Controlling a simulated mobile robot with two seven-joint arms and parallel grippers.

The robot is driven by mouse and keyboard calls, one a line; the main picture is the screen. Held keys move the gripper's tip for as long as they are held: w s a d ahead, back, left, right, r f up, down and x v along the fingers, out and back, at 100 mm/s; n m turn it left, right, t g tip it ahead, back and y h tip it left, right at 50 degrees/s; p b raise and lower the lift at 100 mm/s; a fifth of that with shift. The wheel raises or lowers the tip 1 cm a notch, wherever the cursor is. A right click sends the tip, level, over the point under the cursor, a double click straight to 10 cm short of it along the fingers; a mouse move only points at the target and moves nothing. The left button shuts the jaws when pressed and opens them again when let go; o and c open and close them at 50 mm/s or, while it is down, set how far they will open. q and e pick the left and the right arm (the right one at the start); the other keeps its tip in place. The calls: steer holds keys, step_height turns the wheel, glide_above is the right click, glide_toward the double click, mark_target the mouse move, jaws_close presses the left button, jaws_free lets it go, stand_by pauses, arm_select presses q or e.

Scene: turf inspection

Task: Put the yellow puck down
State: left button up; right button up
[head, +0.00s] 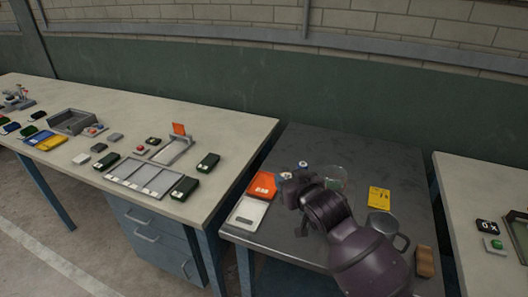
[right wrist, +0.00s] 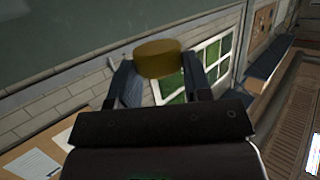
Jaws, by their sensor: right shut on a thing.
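The yellow puck (right wrist: 158,58) shows in the right wrist view, a short round disc between the two dark fingers. My right gripper (right wrist: 157,66) is shut on it. In the head view my right gripper (head: 294,174) is over the dark table (head: 315,141), near its left-middle part. The puck cannot be made out there, as the gripper and wrist hide it. I cannot tell how high the gripper is above the table. My left gripper is in neither view.
On the dark table are an orange box (head: 262,187), a pale tray (head: 247,212), a clear dish (head: 334,175), a yellow card (head: 379,198), a round glass item (head: 384,222) and a brown block (head: 424,262). The table's back strip is clear. A light workbench (head: 235,128) stands left.

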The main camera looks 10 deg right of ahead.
steer(key=s+d+f+m+h+b, duration=0.1)
steer(key=s+d+m+h, duration=0.15)
steer(key=s, duration=0.75)
steer(key=w+a+r+n+y, duration=0.1)
steer(key=w+r+n, duration=0.1)
steer(key=w+r, duration=0.3)
steer(key=y+p, duration=0.1)
steer(key=y, duration=0.1)
glide_above(284, 235)
steer(key=shift+n+h, duration=0.25)
step_height(284, 235, down, 4)
steer(key=shift+f, duration=0.3)
steer(key=shift+f, duration=0.1)
step_height(284, 235, down, 19)
steer(key=shift+f+b, duration=0.2)
steer(key=shift+b, duration=0.1)
steer(key=shift+f, duration=0.15)
